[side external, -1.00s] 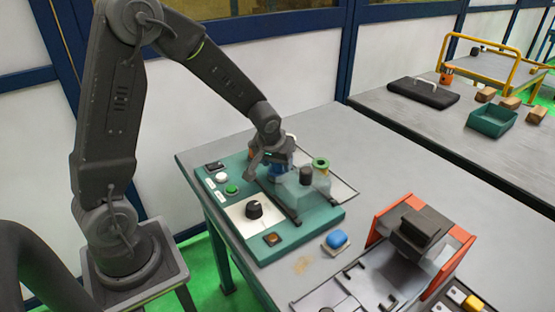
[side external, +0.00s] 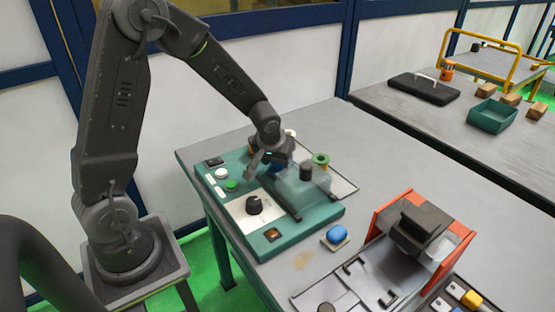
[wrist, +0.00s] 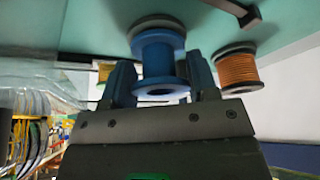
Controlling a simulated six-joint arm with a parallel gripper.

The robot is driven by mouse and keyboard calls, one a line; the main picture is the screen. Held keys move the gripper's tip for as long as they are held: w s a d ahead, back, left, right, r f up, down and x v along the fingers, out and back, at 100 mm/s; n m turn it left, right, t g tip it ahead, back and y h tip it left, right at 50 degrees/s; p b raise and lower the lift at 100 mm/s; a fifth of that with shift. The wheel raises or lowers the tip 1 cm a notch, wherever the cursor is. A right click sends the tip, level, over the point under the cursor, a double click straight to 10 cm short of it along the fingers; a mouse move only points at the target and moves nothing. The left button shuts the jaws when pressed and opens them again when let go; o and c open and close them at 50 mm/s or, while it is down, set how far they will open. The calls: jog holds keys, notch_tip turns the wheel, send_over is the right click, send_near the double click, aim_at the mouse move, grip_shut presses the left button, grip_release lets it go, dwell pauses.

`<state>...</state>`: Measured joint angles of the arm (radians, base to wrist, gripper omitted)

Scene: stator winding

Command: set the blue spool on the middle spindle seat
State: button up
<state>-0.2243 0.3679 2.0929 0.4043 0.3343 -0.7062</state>
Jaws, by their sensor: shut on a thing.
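The blue spool (wrist: 158,60) is between the two fingers of my gripper (wrist: 160,80) in the wrist view, which are shut on it. A grey round seat (wrist: 150,22) shows right at the spool's far flange; I cannot tell whether they touch. In the side view my gripper (side external: 272,160) is low over the back of the teal machine (side external: 302,232), and only a little of the blue spool (side external: 278,168) shows beneath it. The orange spool (wrist: 238,70) stands by a neighbouring grey seat, to the right in the wrist view.
A green-flanged spool (side external: 321,161) stands to the right of my gripper, by a translucent cover (side external: 298,188) with a dark knob. A black dial (side external: 254,205) and buttons sit on the machine's front. A blue-topped block (side external: 337,236) and an orange-sided fixture (side external: 388,215) lie to the right.

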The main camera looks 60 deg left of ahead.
jog(key=o, duration=1.2)
jog(key=shift+o, duration=0.2)
jog(key=shift+r, duration=3.5)
jog(key=shift+s+d+r, duration=0.1)
jog(key=shift+r, duration=0.05)
jog(key=s+d+r+m+t+h, duration=0.1)
jog(key=s+d+r+m, duration=0.2)
jog(key=s, duration=0.7)
jog(key=s+d+r+m+h, duration=0.1)
jog(key=s+d+r+m, duration=0.2)
jog(key=s+d+r, duration=0.5)
jog(key=shift+s+d+m+t+h, duration=0.3)
jog(key=shift+s+d+t, duration=0.1)
jog(key=shift+s, duration=0.7)
